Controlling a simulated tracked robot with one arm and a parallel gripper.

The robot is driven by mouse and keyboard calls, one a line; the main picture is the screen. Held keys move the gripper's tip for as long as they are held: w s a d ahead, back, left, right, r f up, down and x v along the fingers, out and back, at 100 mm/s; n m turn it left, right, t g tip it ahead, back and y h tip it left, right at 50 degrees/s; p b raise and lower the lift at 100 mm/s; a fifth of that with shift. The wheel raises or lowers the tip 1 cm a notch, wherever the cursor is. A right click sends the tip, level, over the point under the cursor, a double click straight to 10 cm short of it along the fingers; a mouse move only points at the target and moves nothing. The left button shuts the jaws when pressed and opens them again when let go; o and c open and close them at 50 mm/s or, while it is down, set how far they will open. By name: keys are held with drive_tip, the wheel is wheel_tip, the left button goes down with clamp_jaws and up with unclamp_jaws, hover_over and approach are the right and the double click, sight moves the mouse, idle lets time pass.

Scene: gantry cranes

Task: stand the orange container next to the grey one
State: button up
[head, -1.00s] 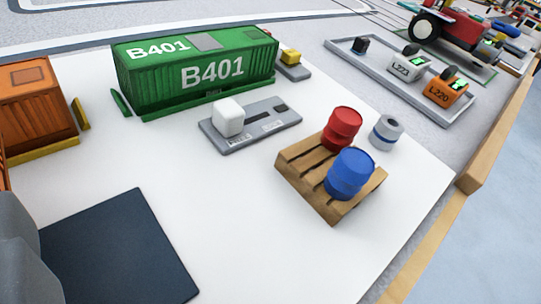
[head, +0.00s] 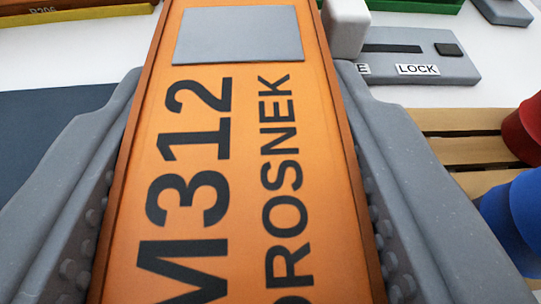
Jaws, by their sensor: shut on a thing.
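The orange container (head: 246,140), marked M312 and PROSNEK, fills the middle of the view, long side running away from me. A plain grey panel (head: 240,36) lies on its top. My gripper (head: 238,75) is shut on it, one grey finger along each long side. Its near end runs out of the picture, and its underside is hidden, so I cannot tell whether it rests on anything. No grey container shows in this view.
A dark mat (head: 45,130) lies left on the white surface. Right are a white block (head: 347,25), a grey LOCK plate (head: 425,72), a pallet (head: 462,150) and red (head: 525,130) and blue (head: 515,220) barrels.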

drive_tip(key=shift+f, duration=0.1)
drive_tip(key=o, duration=1.1)
drive_tip(key=shift+s, duration=0.15)
drive_tip(key=p+v, duration=0.2)
drive_tip(key=v, duration=0.7)
drive_tip(key=shift+s+a+b, duration=0.1)
drive_tip(key=shift+s+b, duration=0.1)
drive_tip(key=shift+b, duration=0.85)
drive_tip(key=b+v, duration=0.1)
drive_tip(key=b, duration=0.2)
drive_tip(key=shift+s, duration=0.3)
drive_tip(key=shift+s+r+b, duration=0.3)
drive_tip(key=shift+b, duration=0.25)
